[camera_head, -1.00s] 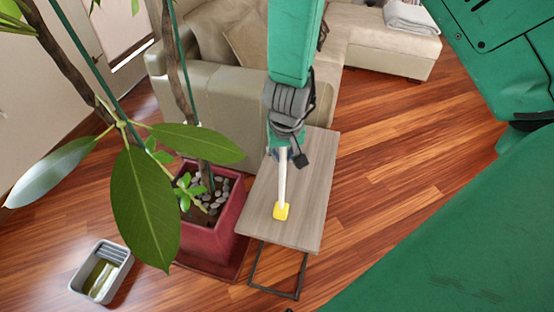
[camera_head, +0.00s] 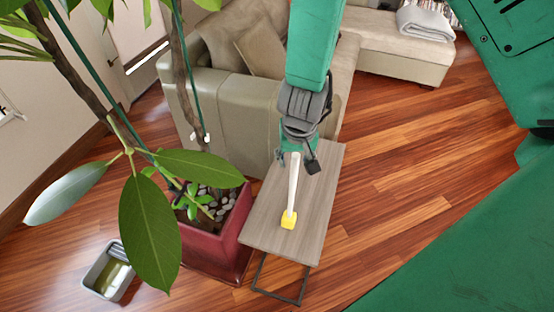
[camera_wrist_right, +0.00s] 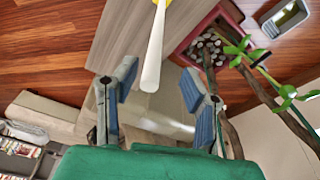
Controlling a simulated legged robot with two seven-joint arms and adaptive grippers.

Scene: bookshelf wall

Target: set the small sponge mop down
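The small sponge mop (camera_head: 293,185) has a white handle and a yellow sponge head. It is over the grey wooden side table (camera_head: 322,185), its head at the table's near end and its handle running back toward my right gripper (camera_head: 296,152). In the right wrist view, the mop (camera_wrist_right: 154,55) has its handle end between the widely spread fingers of the right gripper (camera_wrist_right: 158,82), with clear gaps on both sides. The right gripper is open. Whether the handle lies flat or is tilted is hard to tell. My left gripper is out of view.
A plant in a red square pot (camera_head: 212,240) stands close left of the table, its leaves (camera_head: 150,225) reaching forward. A beige sofa (camera_head: 235,110) is behind. A grey bucket (camera_head: 108,272) sits on the floor at lower left. Wooden floor (camera_head: 400,160) is clear to the right.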

